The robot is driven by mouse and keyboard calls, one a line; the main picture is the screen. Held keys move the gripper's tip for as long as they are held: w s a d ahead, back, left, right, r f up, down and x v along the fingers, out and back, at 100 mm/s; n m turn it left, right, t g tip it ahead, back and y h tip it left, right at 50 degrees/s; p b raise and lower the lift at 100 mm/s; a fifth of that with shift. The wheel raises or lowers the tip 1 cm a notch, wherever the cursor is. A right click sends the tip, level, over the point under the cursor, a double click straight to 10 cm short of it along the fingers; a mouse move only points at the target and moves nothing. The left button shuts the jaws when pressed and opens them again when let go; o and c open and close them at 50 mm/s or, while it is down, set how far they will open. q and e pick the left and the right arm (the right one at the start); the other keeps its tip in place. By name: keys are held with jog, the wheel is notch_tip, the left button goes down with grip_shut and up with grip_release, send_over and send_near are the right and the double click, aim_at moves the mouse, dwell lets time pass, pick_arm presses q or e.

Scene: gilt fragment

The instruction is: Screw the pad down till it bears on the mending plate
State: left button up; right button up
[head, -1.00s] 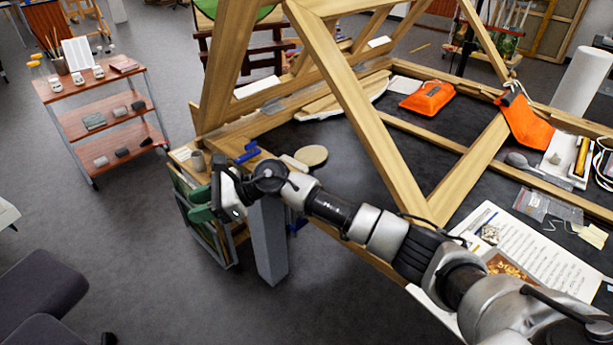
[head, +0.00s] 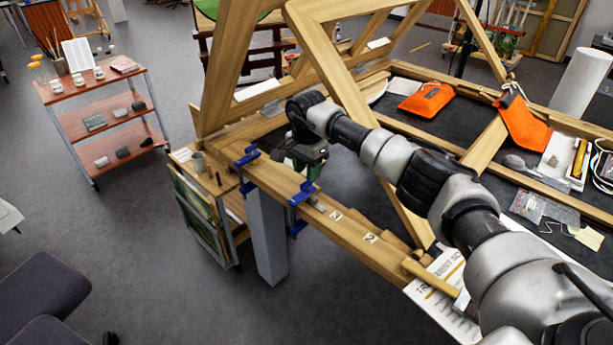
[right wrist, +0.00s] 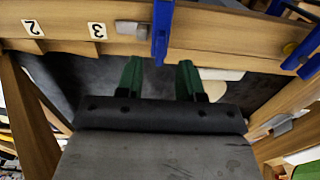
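Two blue clamps sit on the wooden beam: one farther left (head: 247,156) and one nearer the middle (head: 302,193), which also shows in the right wrist view (right wrist: 162,30). A small grey metal plate (head: 320,208) lies on the beam beside the middle clamp; it also shows in the right wrist view (right wrist: 126,27). My right gripper (head: 311,172) is just behind the middle clamp. Its green fingers (right wrist: 160,66) stand apart with nothing held, one on either side of the clamp bar's lower end. The clamp's pad cannot be made out. My left gripper is not in view.
Slanted wooden struts (head: 345,75) rise beside my right arm. Numbered labels (head: 370,238) mark the beam. A shelf cart (head: 95,84) stands left on open floor.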

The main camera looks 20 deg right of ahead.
aim_at(306, 186)
jog(key=shift+a+f+p, duration=0.1)
jog(key=shift+f+p, duration=0.2)
jog(key=shift+f, duration=1.65)
grip_shut()
